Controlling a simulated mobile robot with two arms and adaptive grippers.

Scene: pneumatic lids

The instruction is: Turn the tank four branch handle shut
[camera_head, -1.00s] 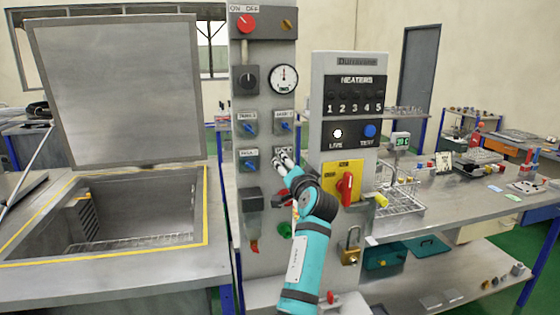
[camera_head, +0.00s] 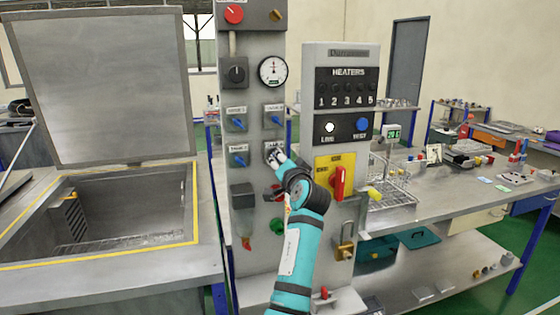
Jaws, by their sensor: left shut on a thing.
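The tank four branch handle is the lower right of the small branch valves on the grey valve panel (camera_head: 258,95). My left gripper (camera_head: 275,156) is at that valve, its fingers shut on the handle. The fingers and wrist hide the handle almost wholly, so its angle cannot be told. The other blue branch handles show clear: upper left (camera_head: 237,124), upper right (camera_head: 275,122) and lower left (camera_head: 239,160). My right gripper is not in view.
A round gauge (camera_head: 272,71) and a red knob (camera_head: 233,14) sit higher on the panel. The heaters box (camera_head: 345,85) with a red switch (camera_head: 340,182) stands close right of my arm. An open-lidded metal tank (camera_head: 130,215) is at the left.

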